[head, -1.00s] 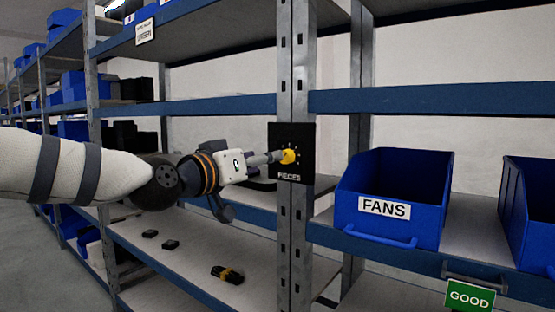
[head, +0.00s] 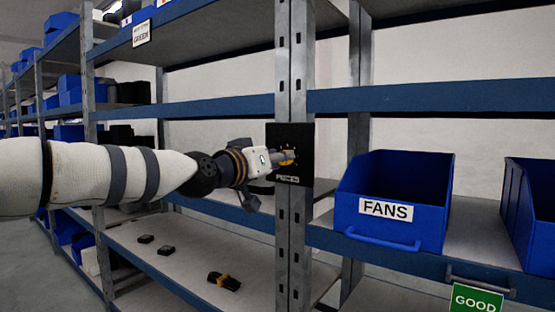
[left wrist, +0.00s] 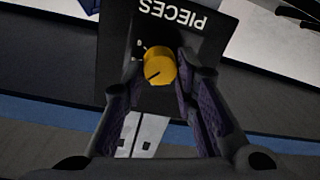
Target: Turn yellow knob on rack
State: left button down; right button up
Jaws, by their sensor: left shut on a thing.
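The yellow knob (head: 289,160) sits on a black panel (head: 303,139) fixed to a grey rack upright. In the head view my left gripper (head: 285,156) reaches it from the left and covers most of it. In the left wrist view the yellow knob (left wrist: 158,68), with a dark pointer line on its face, is between the two fingers of my left gripper (left wrist: 160,65), which are shut on it. The panel (left wrist: 200,38) reads PIECES, upside down there. My right gripper is not in view.
A blue FANS bin (head: 392,226) stands on the shelf right of the upright, with another blue bin (head: 530,215) beyond it. A green GOOD sign (head: 476,298) hangs below.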

pick_arm(q)
jog(key=shift+a+n+g+p, duration=0.1)
jog(key=shift+n+g+p, duration=0.35)
jog(key=shift+n, duration=6.95)
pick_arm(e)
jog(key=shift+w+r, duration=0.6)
pick_arm(q)
jog(key=shift+w+n, duration=0.1)
jog(key=shift+n, duration=0.2)
jog(key=c, duration=1.3)
grip_release()
